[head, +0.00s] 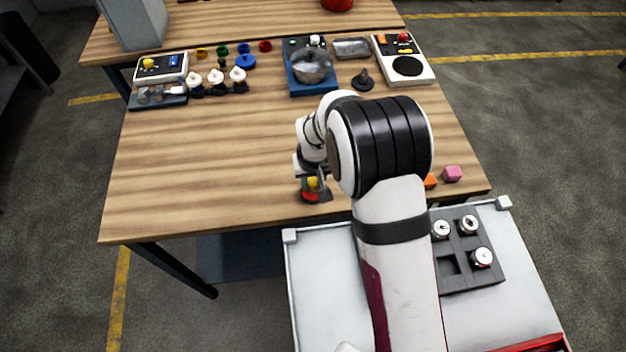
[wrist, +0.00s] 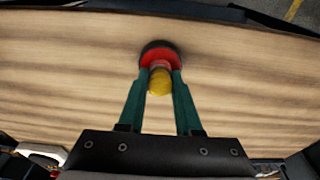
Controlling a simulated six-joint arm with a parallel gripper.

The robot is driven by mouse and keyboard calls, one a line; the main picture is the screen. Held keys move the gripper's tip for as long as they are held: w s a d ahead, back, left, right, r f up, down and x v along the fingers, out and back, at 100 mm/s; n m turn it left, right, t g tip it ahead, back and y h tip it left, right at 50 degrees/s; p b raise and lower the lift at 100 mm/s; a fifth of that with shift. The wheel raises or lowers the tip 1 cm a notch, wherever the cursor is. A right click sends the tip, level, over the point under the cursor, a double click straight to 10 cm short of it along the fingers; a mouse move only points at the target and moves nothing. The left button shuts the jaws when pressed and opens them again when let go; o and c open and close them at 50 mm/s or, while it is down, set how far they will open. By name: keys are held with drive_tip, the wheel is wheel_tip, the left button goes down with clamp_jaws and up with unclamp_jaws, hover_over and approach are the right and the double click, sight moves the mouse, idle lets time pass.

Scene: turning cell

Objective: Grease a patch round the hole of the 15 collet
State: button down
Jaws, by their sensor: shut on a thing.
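My gripper (head: 313,180) is low over the front part of the wooden table. Its green fingers (wrist: 160,85) are shut on a yellow knob (wrist: 160,82). Below the knob are a red part (wrist: 158,60) and a wide dark round base; the held thing also shows in the head view as yellow and red (head: 310,196). I cannot tell whether its base touches the table. Several round metal pieces, perhaps collets, sit in a dark tray: one at the upper left (head: 440,229), one at the upper right (head: 468,224), one at the lower right (head: 482,257). No size marking is readable.
The dark tray (head: 447,283) lies on a white cart (head: 315,290), partly behind my arm. A pot (head: 311,64) on a blue unit, a white device (head: 405,75) and small coloured rings (head: 222,50) stand at the back. A pink block (head: 452,174) is near the right edge.

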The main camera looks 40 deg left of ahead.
sight(314, 181)
drive_tip(key=shift+r, duration=3.5)
drive_tip(key=w+d+r+m, duration=0.2)
drive_tip(key=w+d+r, duration=0.3)
drive_tip(key=d, duration=0.4)
drive_tip(key=w+d+r+m, duration=0.2)
drive_tip(key=w+d+r, duration=0.1)
drive_tip(key=d+r, duration=0.5)
drive_tip(key=s+d+r+m, duration=0.2)
drive_tip(key=d+r, duration=0.2)
drive_tip(key=d, duration=0.5)
drive_tip(key=s+d+r+m+h, duration=0.1)
drive_tip(key=s+d+r+m, duration=0.1)
drive_tip(key=d, duration=0.7)
wheel_tip(314, 181, up, 2)
drive_tip(key=shift+d+m+t, duration=0.3)
drive_tip(key=shift+m, duration=0.2)
